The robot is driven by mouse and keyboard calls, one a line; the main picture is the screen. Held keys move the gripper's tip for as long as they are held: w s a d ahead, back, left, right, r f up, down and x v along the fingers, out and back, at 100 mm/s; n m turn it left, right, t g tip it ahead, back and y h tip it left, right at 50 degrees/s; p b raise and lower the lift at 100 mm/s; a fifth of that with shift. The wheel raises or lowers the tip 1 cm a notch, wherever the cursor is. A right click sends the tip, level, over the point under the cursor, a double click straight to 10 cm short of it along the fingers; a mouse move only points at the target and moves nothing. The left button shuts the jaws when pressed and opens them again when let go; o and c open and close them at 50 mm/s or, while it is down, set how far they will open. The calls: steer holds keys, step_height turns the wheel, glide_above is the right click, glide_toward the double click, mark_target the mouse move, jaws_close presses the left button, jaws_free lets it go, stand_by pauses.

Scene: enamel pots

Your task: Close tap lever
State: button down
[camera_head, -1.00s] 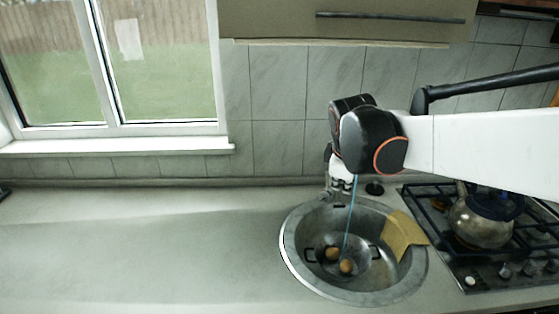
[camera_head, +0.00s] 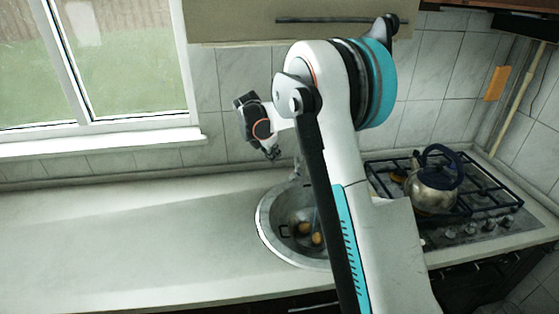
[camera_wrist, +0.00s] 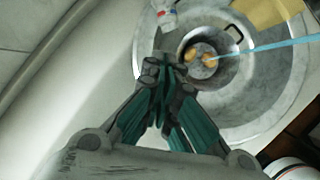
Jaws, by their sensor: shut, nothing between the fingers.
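My gripper (camera_head: 272,153) is shut and empty, above the back left edge of the round metal sink (camera_head: 263,222). Its closed fingers (camera_wrist: 165,68) show over the sink rim in the wrist view. A small part of the tap (camera_head: 297,170) shows behind the sink in the head view, mostly hidden by my arm. A pale piece with a red mark (camera_wrist: 166,15), likely part of the tap, shows at the top of the wrist view, apart from the fingers. A blue water stream (camera_wrist: 270,46) runs into the sink. I cannot make out the lever's position.
A pot (camera_wrist: 228,72) with orange-brown round things stands in the sink. A yellow cloth (camera_wrist: 268,10) lies over the sink's edge. A kettle (camera_head: 432,190) stands on the gas hob (camera_head: 480,215) at the right. The counter (camera_head: 120,225) at the left is clear.

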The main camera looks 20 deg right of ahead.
mark_target(296, 164)
steer(key=w+d+f+b, duration=0.2)
steer(key=w+d+f, duration=0.1)
steer(key=d+f, duration=0.4)
steer(key=shift+d+f+b, duration=0.3)
steer(key=shift+f, duration=0.2)
steer(key=shift+w, duration=0.1)
steer(key=shift+w+d+r+g+y+p, duration=0.5)
steer(key=shift+w+d+r+y+p, duration=0.1)
steer(key=shift+w+d, duration=0.3)
steer(key=shift+s, duration=0.15)
